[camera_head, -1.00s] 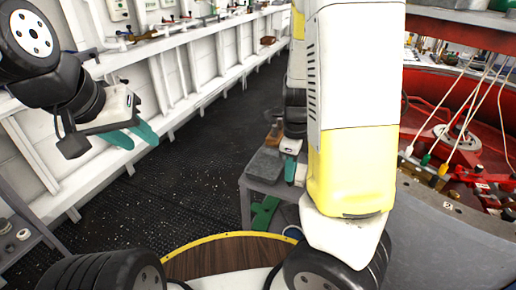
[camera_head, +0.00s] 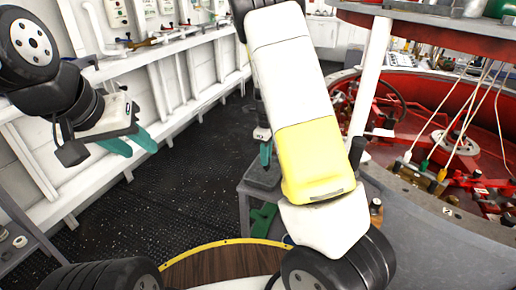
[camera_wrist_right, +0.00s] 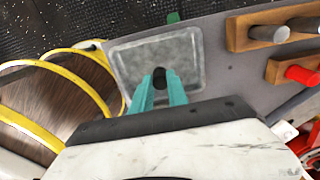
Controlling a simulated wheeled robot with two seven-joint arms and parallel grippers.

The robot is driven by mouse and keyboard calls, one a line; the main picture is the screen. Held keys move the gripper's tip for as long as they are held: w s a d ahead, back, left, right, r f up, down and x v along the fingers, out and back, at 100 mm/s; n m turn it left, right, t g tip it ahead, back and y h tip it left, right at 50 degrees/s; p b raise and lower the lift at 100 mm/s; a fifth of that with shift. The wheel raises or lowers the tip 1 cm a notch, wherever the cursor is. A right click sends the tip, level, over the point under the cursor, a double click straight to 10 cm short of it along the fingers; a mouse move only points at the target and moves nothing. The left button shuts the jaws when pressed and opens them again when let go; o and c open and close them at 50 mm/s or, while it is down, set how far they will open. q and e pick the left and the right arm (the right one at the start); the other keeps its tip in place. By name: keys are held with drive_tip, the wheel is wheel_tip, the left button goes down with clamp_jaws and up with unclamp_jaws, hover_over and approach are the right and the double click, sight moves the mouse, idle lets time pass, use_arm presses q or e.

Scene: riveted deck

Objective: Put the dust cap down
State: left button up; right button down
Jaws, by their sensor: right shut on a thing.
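The dust cap (camera_wrist_right: 159,78) is a small dark round piece between the teal fingertips of my right gripper (camera_wrist_right: 160,86) in the right wrist view. My right gripper is shut on it, above a grey square pad (camera_wrist_right: 188,45). In the head view my right gripper (camera_head: 265,154) points down over this pad (camera_head: 260,177), partly behind my arm; the cap cannot be made out there. I cannot tell whether the cap touches the pad. My left gripper (camera_head: 141,151) is open and empty at the left, its teal fingers apart, away from the table.
The pad lies on a grey table (camera_wrist_right: 226,70). Beside it are wooden blocks (camera_wrist_right: 251,33) with dark pegs and a red-handled piece (camera_wrist_right: 300,74). A green part (camera_head: 262,219) sits below the table edge. A red machine pit (camera_head: 425,105) is at the right. Dark floor (camera_head: 170,200) is clear at left.

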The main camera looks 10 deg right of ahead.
drive_tip(key=shift+f, duration=0.7)
drive_tip(key=shift+f, duration=0.1)
drive_tip(key=c, duration=1.3)
unclamp_jaws()
